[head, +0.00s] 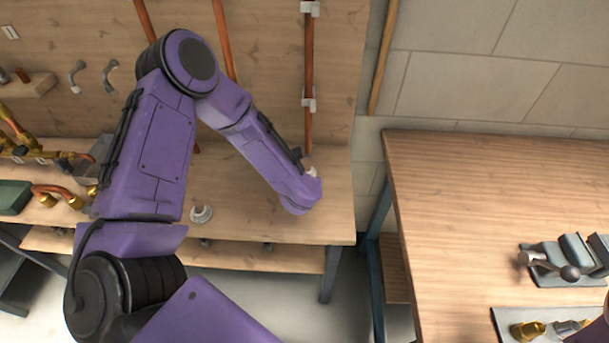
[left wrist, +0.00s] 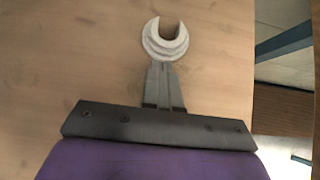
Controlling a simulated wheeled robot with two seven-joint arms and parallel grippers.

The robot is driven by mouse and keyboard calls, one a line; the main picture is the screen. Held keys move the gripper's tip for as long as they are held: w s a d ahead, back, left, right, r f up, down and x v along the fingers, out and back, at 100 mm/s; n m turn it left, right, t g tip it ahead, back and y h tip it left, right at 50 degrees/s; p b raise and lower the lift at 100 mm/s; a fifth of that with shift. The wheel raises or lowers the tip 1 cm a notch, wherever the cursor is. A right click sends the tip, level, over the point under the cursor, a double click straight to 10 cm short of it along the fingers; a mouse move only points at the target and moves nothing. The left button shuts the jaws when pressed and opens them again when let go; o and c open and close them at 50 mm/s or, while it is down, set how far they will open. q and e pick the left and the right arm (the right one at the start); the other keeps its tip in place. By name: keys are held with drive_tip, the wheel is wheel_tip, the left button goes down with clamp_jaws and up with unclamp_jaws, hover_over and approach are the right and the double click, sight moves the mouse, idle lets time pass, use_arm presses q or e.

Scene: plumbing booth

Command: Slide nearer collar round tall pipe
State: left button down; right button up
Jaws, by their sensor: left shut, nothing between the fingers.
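The tall copper pipe (head: 309,70) runs down the wooden back panel to the bench near its right end. A white collar (head: 311,171) shows at the pipe's foot, partly hidden by my left wrist. The left wrist view shows a white C-shaped collar (left wrist: 157,48), its gap at the top, brownish inside; I cannot tell if it surrounds the pipe. My left gripper (left wrist: 160,68) is shut and empty, its tips right at the collar's near edge. A second white collar (head: 201,214) sits on the bench further left. My right gripper is out of view.
Two more copper pipes (head: 224,40) stand behind my left arm. White clips (head: 309,104) hold the tall pipe. Brass fittings (head: 75,202) lie at the left. A separate wooden table (head: 470,220) with tools stands at the right. Bare bench lies between the collars.

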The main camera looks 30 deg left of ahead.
use_arm(q)
drive_tip(key=shift+w+a, duration=0.3)
drive_tip(key=shift+w, duration=0.2)
drive_tip(key=shift+w, duration=0.1)
drive_tip(key=w+a+b, duration=0.1)
drive_tip(key=w, duration=0.1)
drive_tip(key=w+a+b, duration=0.1)
drive_tip(key=w, duration=0.1)
drive_tip(key=w+a+b, duration=0.2)
drive_tip(key=shift+w+a+f, duration=0.1)
drive_tip(key=shift+w+f, duration=0.15)
drive_tip(key=shift+w, duration=0.1)
drive_tip(key=shift+w+a+r, duration=0.15)
drive_tip(key=shift+w+a, duration=0.05)
drive_tip(key=shift+w, duration=0.1)
drive_tip(key=shift+d+r, duration=0.1)
drive_tip(key=shift+r, duration=0.15)
drive_tip(key=shift+f, duration=0.1)
